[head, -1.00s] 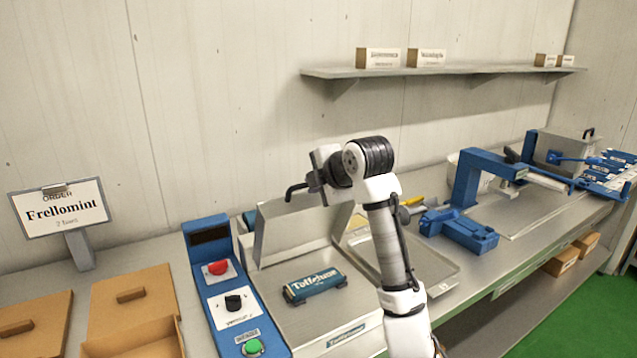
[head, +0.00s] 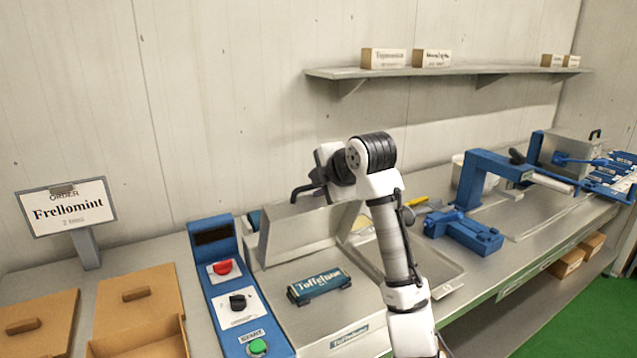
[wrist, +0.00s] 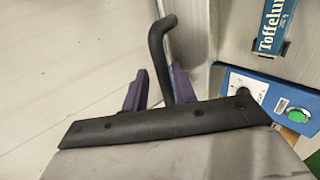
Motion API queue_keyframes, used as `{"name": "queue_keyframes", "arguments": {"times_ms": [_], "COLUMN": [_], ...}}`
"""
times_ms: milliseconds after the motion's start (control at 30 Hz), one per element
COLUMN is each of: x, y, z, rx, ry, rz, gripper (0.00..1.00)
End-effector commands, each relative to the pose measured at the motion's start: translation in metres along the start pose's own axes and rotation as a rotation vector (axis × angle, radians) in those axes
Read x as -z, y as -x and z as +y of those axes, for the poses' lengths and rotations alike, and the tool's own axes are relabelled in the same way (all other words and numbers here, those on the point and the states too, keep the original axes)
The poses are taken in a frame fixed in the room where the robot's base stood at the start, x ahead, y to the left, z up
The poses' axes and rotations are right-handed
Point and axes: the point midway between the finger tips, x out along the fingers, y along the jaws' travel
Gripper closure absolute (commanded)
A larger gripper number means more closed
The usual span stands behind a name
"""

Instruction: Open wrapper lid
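The wrapper's metal lid (head: 300,233) stands raised, tilted, behind the wrapping bed. Its black bent handle (head: 305,190) sticks out at the lid's top edge and also shows in the wrist view (wrist: 160,45). My gripper (wrist: 158,86) is at the handle, with its two purple fingers on either side of it. The handle lies close to the right finger, and a gap shows on the left, so the fingers look open. In the head view my arm hides the fingertips. A teal Toffelune bar (head: 318,284) lies on the bed below the lid.
A blue control panel (head: 225,290) with red button, black knob and green button stands left of the bed. A metal tray (head: 440,270) and blue machines (head: 462,232) are to the right. Cardboard boxes (head: 135,300) and a Frellomint order sign (head: 67,207) are at left.

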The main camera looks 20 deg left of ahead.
Motion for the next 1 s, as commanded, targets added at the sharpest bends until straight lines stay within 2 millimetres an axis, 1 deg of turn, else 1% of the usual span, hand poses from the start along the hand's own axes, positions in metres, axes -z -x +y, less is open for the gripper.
{"name": "queue_keyframes", "arguments": {"times_ms": [67, 167, 400, 500, 600, 700, 800, 1000], "x": [0.000, 0.000, 0.000, 0.000, 0.000, 0.000, 0.000, 0.001], "y": [0.006, 0.022, 0.079, 0.100, 0.117, 0.129, 0.136, 0.139], "z": [-0.002, -0.002, -0.002, -0.002, -0.001, -0.001, 0.000, 0.000], "rx": [-0.001, -0.004, -0.007, -0.007, -0.006, -0.005, -0.005, -0.005], "ry": [0.000, 0.003, 0.003, 0.001, 0.002, 0.001, 0.001, 0.001], "rz": [-0.001, -0.002, -0.004, -0.004, -0.003, -0.002, -0.002, -0.001], "gripper": [0.72, 0.72, 0.72, 0.72, 0.72, 0.72, 0.72, 0.72]}}
